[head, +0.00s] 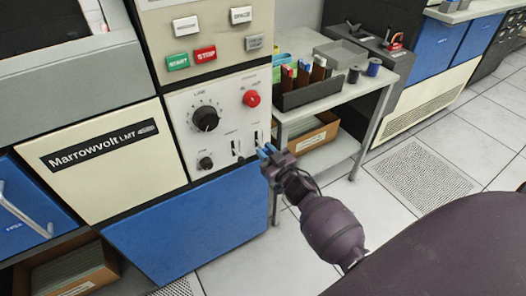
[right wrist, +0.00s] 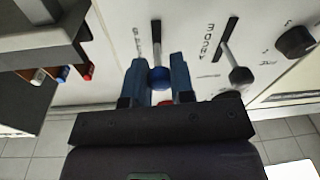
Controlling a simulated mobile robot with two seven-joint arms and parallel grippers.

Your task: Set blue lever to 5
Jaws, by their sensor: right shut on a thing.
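The cream control panel (head: 228,112) on the machine front carries the blue lever. In the right wrist view its round blue knob (right wrist: 159,78) sits between my right gripper's blue fingers (right wrist: 157,82), which are closed on it. The dark lever slot (right wrist: 156,38) runs away from the knob, with small markings beside it that I cannot read. In the head view my right gripper (head: 266,152) is at the panel's lower right and hides the blue knob. My left gripper is not in view.
A second slot with a black-knobbed lever (right wrist: 241,76) is close beside the gripper. The panel also has a large black dial (head: 205,118), a small black knob (head: 205,163) and a red button (head: 251,98). A grey cart (head: 368,92) with card racks stands close to the right.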

